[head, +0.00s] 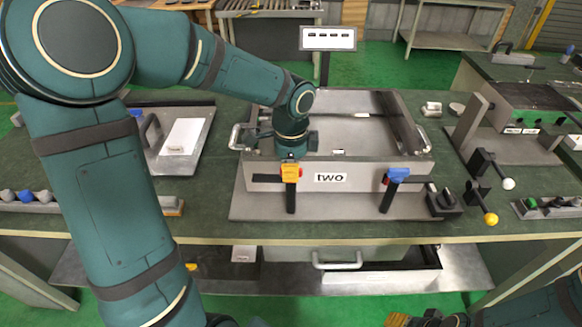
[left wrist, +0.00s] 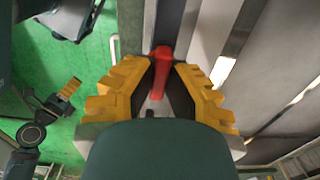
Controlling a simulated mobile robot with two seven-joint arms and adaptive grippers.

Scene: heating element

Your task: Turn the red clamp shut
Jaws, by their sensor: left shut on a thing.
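The red clamp (left wrist: 161,62) shows in the left wrist view between the yellow fingertips of my left gripper (left wrist: 160,85), which is shut on it. In the head view my left gripper (head: 290,171) points down at the front wall of the metal box marked "two" (head: 262,181), left of its label. Only a little red shows there beside the yellow fingers; they hide most of the clamp.
Levers with white and yellow knobs (head: 490,219) stand right of the box. A row of knobs (head: 27,196) is at the far left. The bench front edge (head: 330,239) is clear.

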